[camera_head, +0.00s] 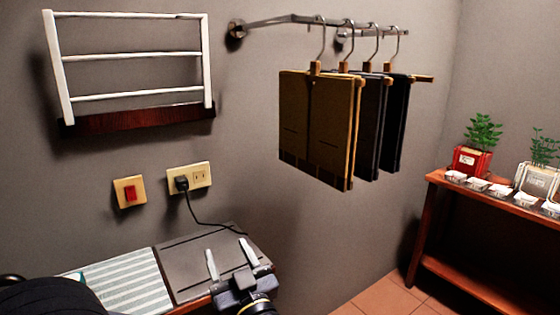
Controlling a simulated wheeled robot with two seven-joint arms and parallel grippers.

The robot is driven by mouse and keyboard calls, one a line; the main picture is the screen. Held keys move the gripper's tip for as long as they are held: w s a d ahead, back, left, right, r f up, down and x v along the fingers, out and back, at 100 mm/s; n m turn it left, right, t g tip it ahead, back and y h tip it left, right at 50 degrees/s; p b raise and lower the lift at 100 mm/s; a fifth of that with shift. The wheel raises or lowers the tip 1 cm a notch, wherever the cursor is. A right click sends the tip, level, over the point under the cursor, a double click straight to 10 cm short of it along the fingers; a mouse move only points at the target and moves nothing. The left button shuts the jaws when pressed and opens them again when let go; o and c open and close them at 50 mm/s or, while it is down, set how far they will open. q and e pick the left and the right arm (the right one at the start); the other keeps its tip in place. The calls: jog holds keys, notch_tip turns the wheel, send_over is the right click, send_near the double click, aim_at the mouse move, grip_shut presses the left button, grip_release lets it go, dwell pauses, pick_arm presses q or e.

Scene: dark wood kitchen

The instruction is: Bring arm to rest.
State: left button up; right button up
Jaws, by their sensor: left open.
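My left gripper (231,260) shows at the bottom centre, with its two pale fingers apart and nothing between them. It is over or just in front of the dark grey panel (188,257) on the counter; I cannot tell whether it touches. A dark rounded part of my own body fills the bottom left corner. My right gripper is not in view.
A striped cloth (125,284) lies left of the panel. A black plug (182,183) sits in the wall socket (200,176), its cord hanging to the counter. Folded trousers (318,125) hang from a wall rail. A wooden shelf (440,182) with plants stands right.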

pick_arm(q)
jog(key=w+a+f+m+g+h, duration=0.2)
jog(key=a+h, duration=0.3)
jog(key=h, duration=0.5)
jog(key=s+a+f+m+g+h, duration=0.15)
jog(key=s+f+g, duration=0.25)
jog(key=s, duration=0.5)
jog(key=s+a+f+g+h, duration=0.1)
jog(key=s+a+f+g, duration=0.2)
jog(key=s, duration=0.6)
jog(key=s+a+f+m+g+h, duration=0.15)
jog(key=s+f+g, duration=0.25)
jog(key=s, duration=0.5)
notch_tip(320, 180, up, 16)
jog(key=p, duration=1.6)
jog(key=shift+f, duration=0.2)
